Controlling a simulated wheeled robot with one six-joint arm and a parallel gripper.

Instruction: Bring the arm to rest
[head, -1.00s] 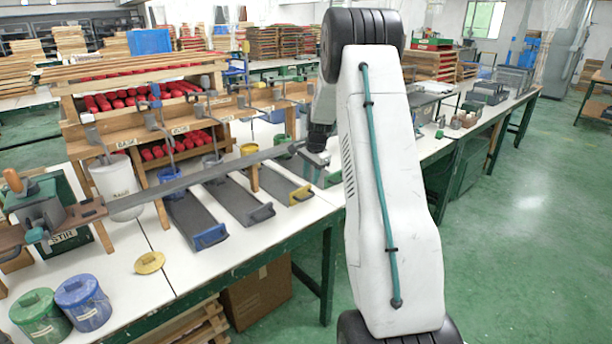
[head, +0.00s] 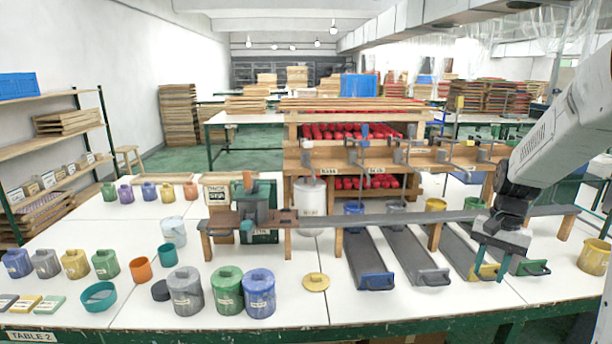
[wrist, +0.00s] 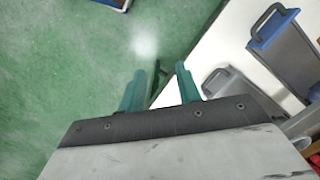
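My arm (head: 565,120) comes in from the right edge of the head view, bent, with its wrist pointing down. My gripper (head: 490,266) hangs over the right part of the table, in front of the trays with yellow and green ends. In the wrist view, the two teal fingers of my gripper (wrist: 160,82) stand apart with nothing between them. Green floor and the white table edge show beyond them. Contact with the trays below cannot be told.
Long grey trays with blue (head: 376,281) and grey (head: 432,277) ends lie left of my gripper. A long grey bar (head: 400,218) on wooden posts runs behind it. A yellow pot (head: 594,257) stands at the far right. Lidded pots (head: 186,293) stand front left.

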